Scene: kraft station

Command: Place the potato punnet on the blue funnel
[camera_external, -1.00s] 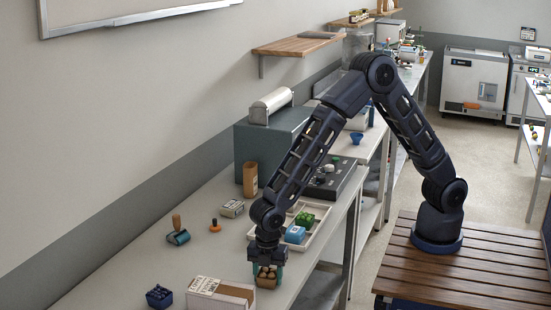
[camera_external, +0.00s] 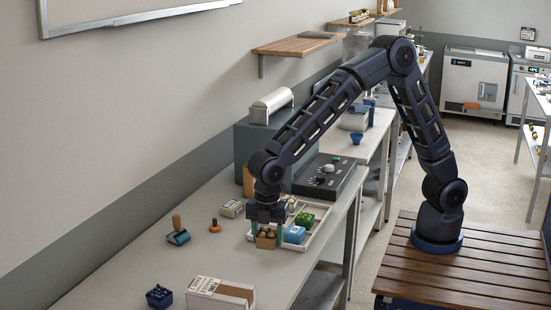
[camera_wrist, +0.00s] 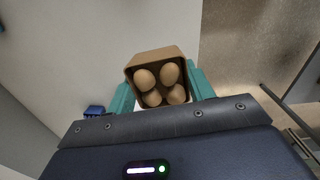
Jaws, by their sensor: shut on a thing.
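The potato punnet (camera_external: 266,242) is a small brown box with several round tan potatoes in it. My gripper (camera_external: 267,235) is shut on it, with a teal finger at each side, above or at the left part of the white tray. In the wrist view the punnet (camera_wrist: 157,56) sits between my fingers (camera_wrist: 162,92), its open top facing the camera. A small blue funnel-like thing (camera_external: 356,138) stands farther back on the bench, beyond the dark control box. It is too small to make out fully.
A white-brown carton (camera_external: 220,294) and a dark blue punnet (camera_external: 159,296) are at the front.

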